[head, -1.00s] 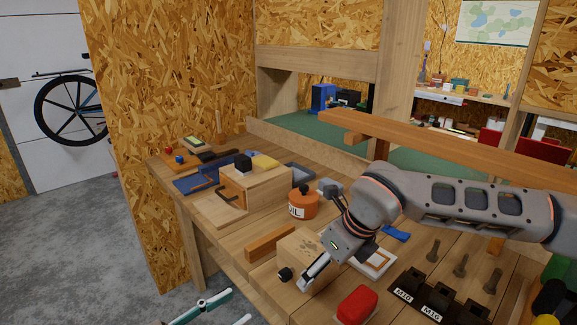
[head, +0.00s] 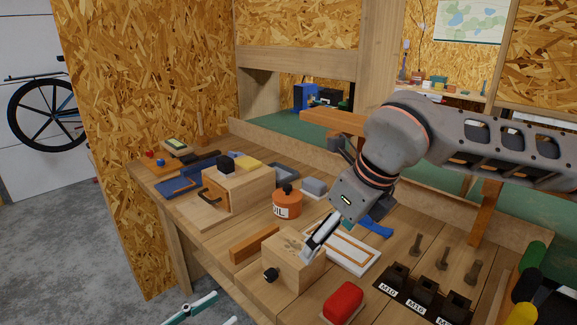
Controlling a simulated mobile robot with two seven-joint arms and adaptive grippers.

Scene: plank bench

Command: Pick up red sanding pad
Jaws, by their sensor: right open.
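The red sanding pad (head: 343,301) lies on the plank bench near its front edge, at the bottom middle of the head view. It has a red top on a thin pale base and is fully visible. My right gripper (head: 309,254) comes in from the right, points down and left, and is seen nearly edge-on. It is open and appears empty. It is up and to the left of the pad, apart from it, in front of a small wooden box (head: 284,270) in the picture.
A wooden strip (head: 254,244), an orange oil can (head: 287,208) and a drawer box (head: 238,192) stand to the left. A framed white board (head: 352,252) lies behind the gripper. Black labelled holders (head: 426,286) sit right of the pad, with bolts (head: 443,247) behind.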

